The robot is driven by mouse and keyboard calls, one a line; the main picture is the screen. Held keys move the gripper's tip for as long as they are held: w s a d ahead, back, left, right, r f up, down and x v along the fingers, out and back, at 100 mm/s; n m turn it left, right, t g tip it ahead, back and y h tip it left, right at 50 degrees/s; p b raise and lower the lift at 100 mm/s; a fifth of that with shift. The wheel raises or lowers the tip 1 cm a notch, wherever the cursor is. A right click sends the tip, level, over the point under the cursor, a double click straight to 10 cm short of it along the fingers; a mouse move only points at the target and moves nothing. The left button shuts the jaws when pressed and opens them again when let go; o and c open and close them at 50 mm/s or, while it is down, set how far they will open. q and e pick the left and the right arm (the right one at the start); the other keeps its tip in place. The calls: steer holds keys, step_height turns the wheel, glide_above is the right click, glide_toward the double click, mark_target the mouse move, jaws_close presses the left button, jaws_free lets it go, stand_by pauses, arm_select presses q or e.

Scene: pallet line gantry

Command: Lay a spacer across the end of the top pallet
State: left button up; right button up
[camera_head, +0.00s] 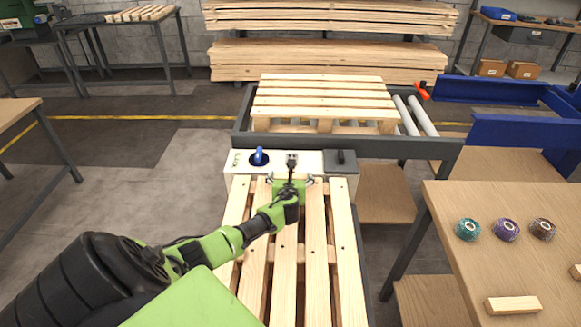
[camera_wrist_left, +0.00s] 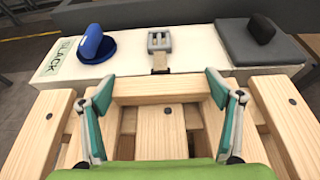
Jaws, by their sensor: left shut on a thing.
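My left gripper (camera_head: 289,182) is over the far end of the near slatted wooden pallet (camera_head: 343,250). In the left wrist view its two fingers (camera_wrist_left: 160,88) are shut on the ends of a short pale wooden spacer (camera_wrist_left: 160,90). The spacer runs crosswise over the slats at the pallet's end, beside the white panel. I cannot tell whether it rests on the slats or is just above them. In the head view the gripper mostly hides it. Another wooden block (camera_head: 513,304) lies on the right table. My right gripper is not in view.
A white panel (camera_head: 305,160) with a blue-handled item (camera_head: 259,157) and a dark block (camera_head: 340,160) borders the pallet's far end. Beyond it, another pallet (camera_head: 322,102) sits on a roller frame. Three tape rolls (camera_head: 505,230) stand on the right table (camera_head: 470,195).

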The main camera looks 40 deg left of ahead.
arm_select(q)
steer(key=o, duration=1)
steer(key=shift+s+d+r, duration=0.25)
steer(key=shift+s+d, duration=0.1)
steer(key=p+v, duration=0.2)
steer(key=v, duration=0.8)
steer(key=shift+s+d+r, duration=0.1)
steer(key=shift+s+d, duration=0.2)
steer(key=shift+s, duration=0.1)
